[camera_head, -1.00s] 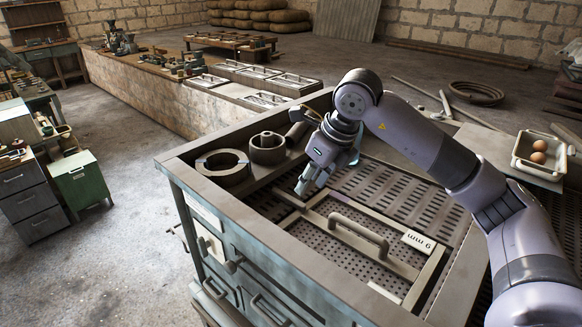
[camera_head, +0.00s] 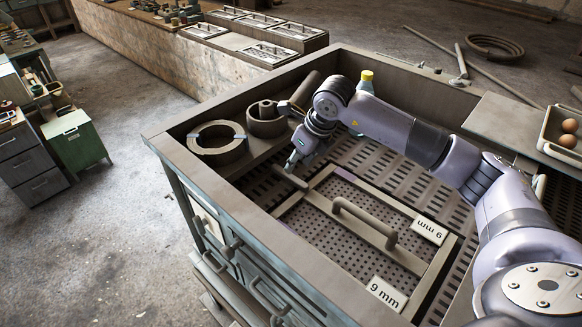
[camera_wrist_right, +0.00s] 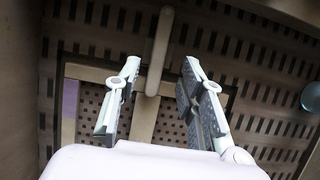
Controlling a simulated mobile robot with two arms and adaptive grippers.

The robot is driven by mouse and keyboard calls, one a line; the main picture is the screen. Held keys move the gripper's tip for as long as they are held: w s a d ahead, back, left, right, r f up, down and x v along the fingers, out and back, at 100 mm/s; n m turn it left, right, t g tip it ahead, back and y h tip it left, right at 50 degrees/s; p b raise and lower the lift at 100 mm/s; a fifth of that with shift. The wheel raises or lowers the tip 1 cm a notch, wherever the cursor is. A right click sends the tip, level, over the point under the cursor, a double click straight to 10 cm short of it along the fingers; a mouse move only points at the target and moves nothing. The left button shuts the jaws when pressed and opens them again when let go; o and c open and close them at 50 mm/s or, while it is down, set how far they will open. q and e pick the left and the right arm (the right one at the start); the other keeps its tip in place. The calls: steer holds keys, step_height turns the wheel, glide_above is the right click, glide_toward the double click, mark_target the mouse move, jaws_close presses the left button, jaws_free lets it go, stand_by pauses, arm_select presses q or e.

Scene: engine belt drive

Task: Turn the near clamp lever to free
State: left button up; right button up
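The near clamp lever (camera_head: 290,177) is a short brown bar at the left corner of a framed perforated screen (camera_head: 318,238), inside a deep box. In the right wrist view the lever (camera_wrist_right: 159,50) runs upright in the picture, between and beyond the fingertips. My right gripper (camera_head: 293,160) is low in the box, just behind the lever in the head view. In the wrist view my right gripper (camera_wrist_right: 160,80) is open, with clear space between its two fingers. I cannot tell whether a finger touches the lever. My left gripper is not in view.
The screen has a bar handle (camera_head: 365,222) and two "9 mm" labels (camera_head: 387,293). A ring (camera_head: 217,143) and a hollow cylinder (camera_head: 266,120) lie left of the gripper. The box's near wall (camera_head: 255,240) stands close. A tray with eggs (camera_head: 563,135) is at right.

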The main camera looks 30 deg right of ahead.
mark_target(291, 176)
steer(key=x, duration=0.3)
steer(key=shift+a+f+p, duration=0.1)
steer(key=shift+p, duration=0.3)
steer(key=x, duration=0.2)
steer(key=shift+w+f+p, duration=0.15)
steer(key=shift+f+p, duration=0.15)
steer(key=shift+f, duration=0.2)
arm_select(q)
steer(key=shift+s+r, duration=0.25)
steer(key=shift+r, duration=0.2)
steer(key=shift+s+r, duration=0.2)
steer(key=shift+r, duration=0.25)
arm_select(e)
steer(key=c, duration=0.5)
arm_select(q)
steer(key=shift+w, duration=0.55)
arm_select(e)
jaws_close()
